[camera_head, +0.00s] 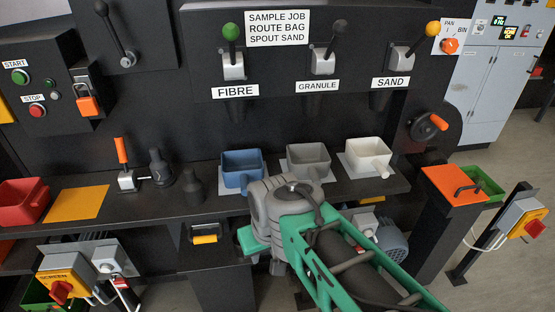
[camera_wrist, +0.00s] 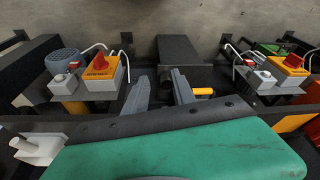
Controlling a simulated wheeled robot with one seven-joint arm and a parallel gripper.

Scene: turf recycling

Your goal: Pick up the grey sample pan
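The grey sample pan (camera_head: 308,158) sits upright on a light pad on the dark shelf, under the GRANULE label. It stands between the blue pan (camera_head: 242,168) and the white pan (camera_head: 368,156). My arm's grey and green end is in front of the shelf, just below the grey pan in the head view. My gripper (camera_wrist: 159,74) shows two grey fingers spread apart with nothing between them in the wrist view. The fingertips are hidden in the head view. I cannot make out the grey pan in the wrist view.
Levers with green, black and yellow knobs hang above the pans; the yellow knob (camera_head: 432,28) is at the right. A red tray (camera_head: 22,200) and an orange mat (camera_head: 77,203) lie on the shelf's left. An orange-topped post (camera_head: 453,184) stands right.

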